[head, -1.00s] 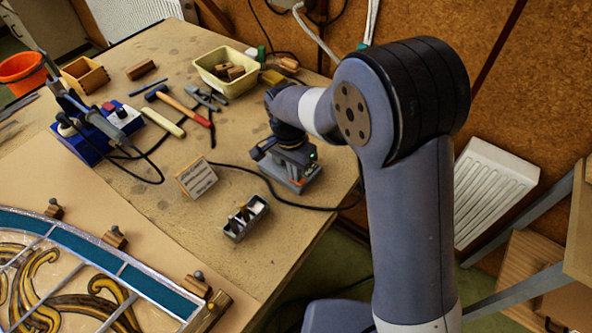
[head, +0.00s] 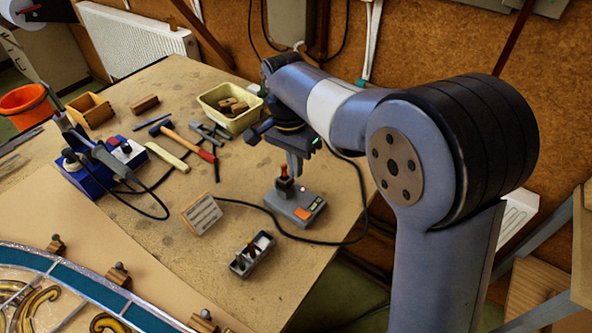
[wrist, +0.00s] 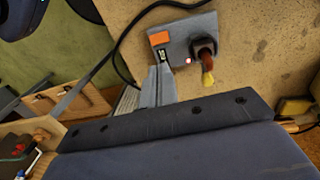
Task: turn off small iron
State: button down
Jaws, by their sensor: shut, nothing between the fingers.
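The small iron (head: 284,187), with a red-brown handle, stands upright in its grey station (head: 300,214) on the table. The station has an orange patch (head: 302,213), and the wrist view shows a small dark switch (wrist: 163,55) beside that patch. A red light (wrist: 188,61) glows on the station. My gripper (head: 294,171) is shut and empty, pointing down above the back of the station. In the wrist view its fingertips (wrist: 158,68) appear close to the switch; I cannot tell the exact gap, but the head view shows them raised clear.
A black cable runs from the station across the table. A card stand (head: 202,213) and a small grey holder (head: 252,254) stand to the left and in front. A blue soldering station (head: 90,178), hammer (head: 190,140) and cream tub (head: 232,110) are farther off.

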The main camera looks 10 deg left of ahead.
aim_at(307, 214)
jog(key=shift+d+f+b, duration=0.1)
jog(key=shift+b, duration=0.25)
jog(key=shift+w+d+r+b, duration=0.1)
jog(key=shift+d+r+b, duration=0.3)
jog(key=shift+b, duration=0.7)
jog(key=shift+d+f, duration=0.1)
jog(key=shift+f, duration=0.05)
jog(key=f, duration=0.4)
jog(key=d+f+p, duration=0.1)
jog(key=f, duration=0.4)
jog(key=f+p, duration=0.1)
jog(key=f, duration=0.4)
jog(key=shift+s+d, duration=0.3)
jog(key=shift+s, duration=0.05)
jog(key=shift+f, duration=0.1)
